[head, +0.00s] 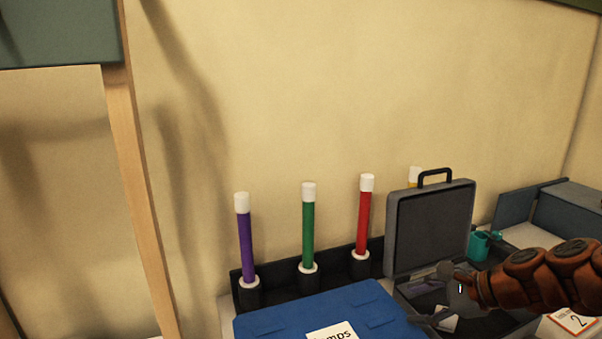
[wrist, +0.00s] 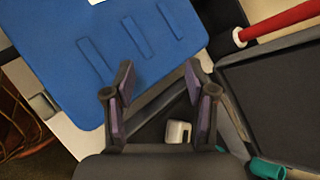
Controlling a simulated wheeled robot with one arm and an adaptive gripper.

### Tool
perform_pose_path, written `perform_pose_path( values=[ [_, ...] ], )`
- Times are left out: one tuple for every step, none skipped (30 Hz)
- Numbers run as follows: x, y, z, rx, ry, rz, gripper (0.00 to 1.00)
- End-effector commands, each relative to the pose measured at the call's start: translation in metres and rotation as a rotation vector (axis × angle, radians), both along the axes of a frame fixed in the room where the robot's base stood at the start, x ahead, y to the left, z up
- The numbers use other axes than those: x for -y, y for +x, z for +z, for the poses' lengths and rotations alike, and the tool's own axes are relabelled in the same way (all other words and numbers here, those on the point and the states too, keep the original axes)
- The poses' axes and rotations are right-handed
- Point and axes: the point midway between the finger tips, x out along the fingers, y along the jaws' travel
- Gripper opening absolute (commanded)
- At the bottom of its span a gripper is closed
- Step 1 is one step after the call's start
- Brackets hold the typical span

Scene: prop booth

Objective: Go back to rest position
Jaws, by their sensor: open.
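My gripper (wrist: 158,72) is open in the wrist view, with its two dark fingers spread and nothing between the tips. Below it are the blue lid and the open grey case. In the head view my orange-brown arm reaches in from the right, and its end is over the open grey case (head: 432,225). A small white object (wrist: 178,131) lies in the case beneath my fingers, apart from them as far as I can tell. My arm hides part of the case's inside.
A blue box (head: 290,318) with a white label stands at front. Behind it, purple (head: 246,235), green (head: 308,235) and red (head: 364,222) tubes with white tops stand upright in a dark rack. A teal cup (head: 479,244) and a card marked 2 (head: 574,321) are at right.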

Motion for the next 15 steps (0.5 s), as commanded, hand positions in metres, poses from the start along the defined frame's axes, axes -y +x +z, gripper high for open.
perform_pose_path(
  values=[
    [-0.027,-0.016,0.010,0.011,-0.075,0.120,0.56],
    [-0.041,-0.026,0.010,0.016,-0.118,0.190,0.56],
    [-0.056,-0.040,0.010,0.024,-0.175,0.278,0.56],
    [-0.066,-0.050,0.011,0.032,-0.218,0.345,0.56],
    [-0.075,-0.061,0.011,0.038,-0.260,0.411,0.56],
    [-0.086,-0.077,0.011,0.045,-0.312,0.502,0.56],
    [-0.093,-0.089,0.010,0.048,-0.350,0.569,0.56],
    [-0.099,-0.102,0.010,0.051,-0.387,0.634,0.56],
    [-0.104,-0.117,0.010,0.056,-0.437,0.719,0.56],
    [-0.107,-0.129,0.010,0.060,-0.472,0.783,0.56],
    [-0.109,-0.140,0.010,0.063,-0.509,0.846,0.56],
    [-0.111,-0.156,0.011,0.067,-0.553,0.928,0.56],
    [-0.111,-0.169,0.011,0.066,-0.585,0.989,0.56],
    [-0.111,-0.181,0.011,0.064,-0.615,1.052,0.56],
    [-0.109,-0.196,0.011,0.063,-0.654,1.131,0.56]
  ],
)
